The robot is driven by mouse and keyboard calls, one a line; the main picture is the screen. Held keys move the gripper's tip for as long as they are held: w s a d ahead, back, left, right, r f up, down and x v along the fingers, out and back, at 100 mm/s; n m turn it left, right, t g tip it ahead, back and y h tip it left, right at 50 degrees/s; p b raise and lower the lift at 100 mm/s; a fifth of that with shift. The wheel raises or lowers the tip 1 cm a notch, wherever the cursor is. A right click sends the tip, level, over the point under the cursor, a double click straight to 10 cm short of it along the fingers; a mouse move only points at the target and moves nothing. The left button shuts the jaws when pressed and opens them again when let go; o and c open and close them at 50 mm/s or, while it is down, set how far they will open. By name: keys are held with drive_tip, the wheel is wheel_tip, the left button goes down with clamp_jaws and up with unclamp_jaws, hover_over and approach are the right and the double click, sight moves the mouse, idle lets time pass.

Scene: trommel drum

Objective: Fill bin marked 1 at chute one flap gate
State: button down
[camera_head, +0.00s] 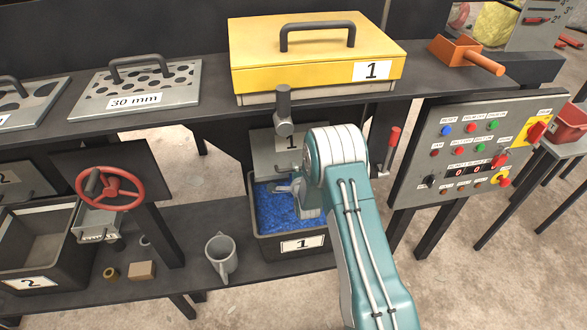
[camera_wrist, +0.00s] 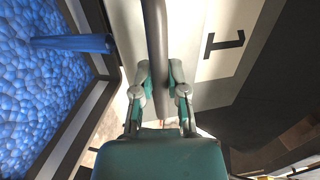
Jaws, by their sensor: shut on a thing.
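The bin marked 1 (camera_head: 268,247) stands on the lower shelf under chute one and holds blue lumpy material (camera_head: 285,212). The blue material also shows at the left of the wrist view (camera_wrist: 30,95). The flap gate marked 1 (camera_head: 268,150) is a grey plate above the back of the bin. My gripper (camera_head: 282,188) is at the gate's lower edge, over the bin. In the wrist view my gripper (camera_wrist: 160,80) is shut around a grey bar handle (camera_wrist: 156,30) in front of the plate marked 1 (camera_wrist: 222,50). My arm hides the gate's right part.
A yellow lidded box marked 1 (camera_head: 310,60) sits above. Left are a red handwheel (camera_head: 110,188) and bin 2 (camera_head: 60,262). A grey mug (camera_head: 221,258) stands beside bin 1. A control panel (camera_head: 465,150) and red-handled lever (camera_head: 390,145) are right.

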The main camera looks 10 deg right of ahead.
drive_tip(key=shift+s+r, duration=0.55)
drive_tip(key=shift+s, duration=0.25)
drive_tip(key=c, duration=0.6)
unclamp_jaws()
drive_tip(key=shift+r, duration=0.1)
drive_tip(key=shift+c, duration=0.2)
drive_tip(key=v, duration=1.2)
